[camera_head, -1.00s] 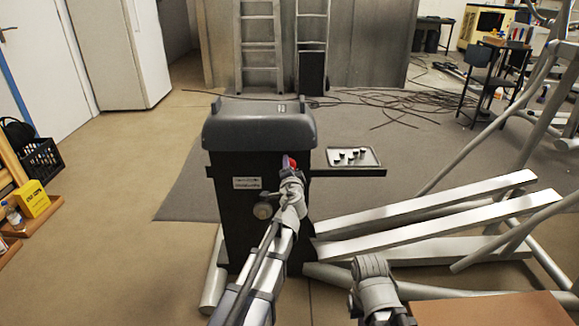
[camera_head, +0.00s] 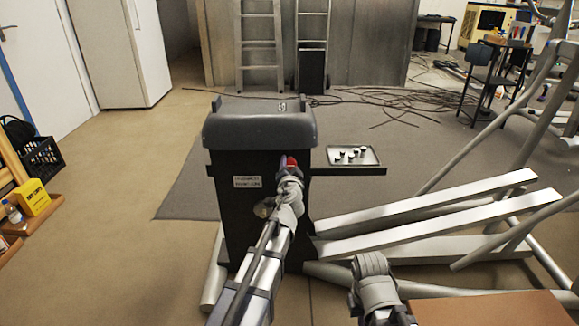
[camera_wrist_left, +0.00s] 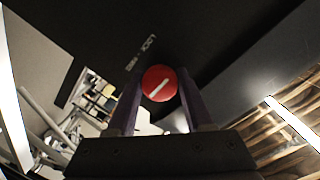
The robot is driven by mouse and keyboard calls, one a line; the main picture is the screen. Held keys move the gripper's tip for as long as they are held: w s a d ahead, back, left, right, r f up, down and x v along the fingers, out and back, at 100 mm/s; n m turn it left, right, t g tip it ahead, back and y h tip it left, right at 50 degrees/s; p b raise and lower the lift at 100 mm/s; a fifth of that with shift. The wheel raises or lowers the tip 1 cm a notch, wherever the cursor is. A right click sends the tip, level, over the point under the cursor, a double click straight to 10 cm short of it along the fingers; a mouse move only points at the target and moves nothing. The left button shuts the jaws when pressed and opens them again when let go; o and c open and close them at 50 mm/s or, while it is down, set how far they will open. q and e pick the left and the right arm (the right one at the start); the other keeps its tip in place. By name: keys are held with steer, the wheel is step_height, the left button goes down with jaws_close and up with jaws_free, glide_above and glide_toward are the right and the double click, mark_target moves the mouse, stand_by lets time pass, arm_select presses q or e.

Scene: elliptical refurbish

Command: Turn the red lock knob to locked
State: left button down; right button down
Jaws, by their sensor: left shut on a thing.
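The red lock knob (camera_head: 291,162) is on the front of the black machine housing (camera_head: 232,208), near its right edge. In the left wrist view the knob (camera_wrist_left: 159,83) is a red disc with a white bar that slants up to the right. Small pale lettering is on the black panel beside it. My left gripper (camera_head: 290,170) is at the knob, and its two purple fingers (camera_wrist_left: 160,95) lie on either side of it, shut on it. My right arm shows at the bottom of the head view, but its fingers cannot be made out.
A tray (camera_head: 353,156) with several small dark parts sits on a shelf right of the housing. Long pale machine rails (camera_head: 430,212) extend to the right. Cables (camera_head: 400,105) lie on the floor behind. Open floor (camera_head: 120,190) is on the left.

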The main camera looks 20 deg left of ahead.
arm_select(q)
steer(key=shift+d, duration=0.1)
steer(key=shift+c, duration=1.7)
jaws_free()
steer(key=v, duration=0.7)
steer(key=shift+s+p, duration=0.35)
steer(key=shift+p, duration=0.05)
steer(key=shift+d, duration=0.1)
